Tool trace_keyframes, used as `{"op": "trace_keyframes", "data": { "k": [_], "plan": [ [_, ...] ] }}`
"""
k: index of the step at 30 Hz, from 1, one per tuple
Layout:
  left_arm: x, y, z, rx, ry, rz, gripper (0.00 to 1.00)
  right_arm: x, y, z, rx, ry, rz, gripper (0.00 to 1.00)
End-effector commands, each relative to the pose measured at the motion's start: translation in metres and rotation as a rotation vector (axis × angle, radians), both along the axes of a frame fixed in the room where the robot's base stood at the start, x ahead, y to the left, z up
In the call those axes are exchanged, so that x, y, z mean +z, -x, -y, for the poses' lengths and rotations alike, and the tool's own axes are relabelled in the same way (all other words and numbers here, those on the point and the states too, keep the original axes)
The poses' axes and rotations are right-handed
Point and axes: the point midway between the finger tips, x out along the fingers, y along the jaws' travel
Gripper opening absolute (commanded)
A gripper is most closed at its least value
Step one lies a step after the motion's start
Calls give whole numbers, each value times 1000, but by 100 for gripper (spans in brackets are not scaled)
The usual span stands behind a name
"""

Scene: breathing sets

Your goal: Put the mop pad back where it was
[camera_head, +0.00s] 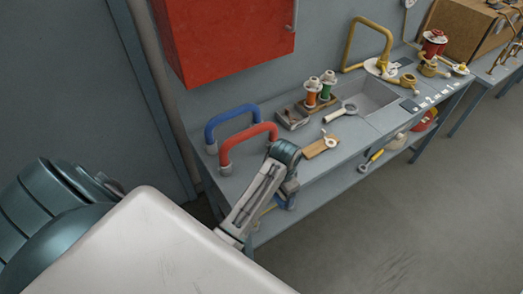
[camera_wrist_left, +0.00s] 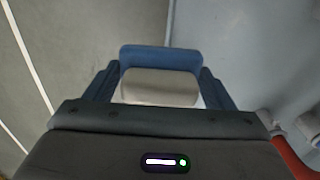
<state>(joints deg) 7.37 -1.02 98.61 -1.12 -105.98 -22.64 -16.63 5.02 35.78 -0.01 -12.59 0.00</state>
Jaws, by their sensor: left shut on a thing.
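In the left wrist view, a small block-like pad (camera_wrist_left: 160,88), off-white with a blue back edge, sits between the two blue fingers of my left gripper (camera_wrist_left: 160,95). I take it to be the mop pad. The fingers are shut on it from both sides. In the head view my left gripper (camera_head: 289,192) hangs from its wrist at the front edge of the grey workbench (camera_head: 330,172), just right of the red tube handle (camera_head: 250,133). The pad cannot be made out clearly there. My right gripper is not in view.
A blue tube handle (camera_head: 232,115) stands behind the red one. Right of my wrist lie a wooden board (camera_head: 318,149) and a brown tray with red and green spools (camera_head: 325,92). A shelf (camera_head: 355,175) runs below; the floor in front is clear.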

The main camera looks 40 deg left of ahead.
Motion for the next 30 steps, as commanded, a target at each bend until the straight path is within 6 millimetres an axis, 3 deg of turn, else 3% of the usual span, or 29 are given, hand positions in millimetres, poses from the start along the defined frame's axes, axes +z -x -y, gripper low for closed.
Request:
{"op": "trace_keyframes", "data": {
  "k": [4,10,16,23,30],
  "plan": [
    [-3,-7,-40,0,-7,0,55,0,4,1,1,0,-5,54],
    [-7,-12,-73,0,-3,0,55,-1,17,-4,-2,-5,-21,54],
    [-13,-13,-80,0,1,-2,55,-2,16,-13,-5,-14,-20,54],
    [-42,-13,-79,0,1,-2,55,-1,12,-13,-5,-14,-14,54],
    [-43,-14,-79,0,0,1,55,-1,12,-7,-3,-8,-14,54]
  ]
}}
